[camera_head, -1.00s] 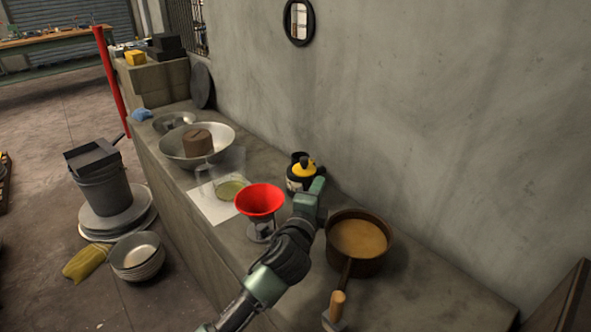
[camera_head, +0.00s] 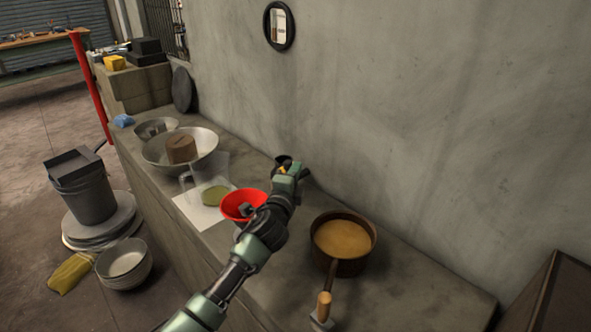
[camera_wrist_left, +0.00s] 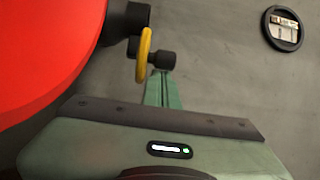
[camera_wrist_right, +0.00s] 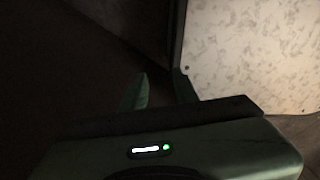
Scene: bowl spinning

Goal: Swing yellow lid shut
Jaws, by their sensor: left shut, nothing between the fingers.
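The yellow lid (camera_wrist_left: 145,55) shows nearly edge-on in the left wrist view, with dark knob-like parts beside it. In the head view only a yellow bit of it (camera_head: 282,170) shows beside my left gripper (camera_head: 292,168), on the dark container (camera_head: 282,160). My gripper and wrist hide most of that container. In the left wrist view my left gripper (camera_wrist_left: 163,80) is shut and empty, its fingertips close to the lid and dark knob; I cannot tell whether they touch. My right gripper (camera_wrist_right: 163,90) has its fingers apart, in a dark spot by a pale speckled surface.
A red funnel (camera_head: 237,206) stands just left of my left wrist, also large in the left wrist view (camera_wrist_left: 45,45). A brown pot (camera_head: 343,240) with a handle toward me stands to the right. A clear jug (camera_head: 209,181) and metal bowl (camera_head: 160,158) are further left. The wall is behind.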

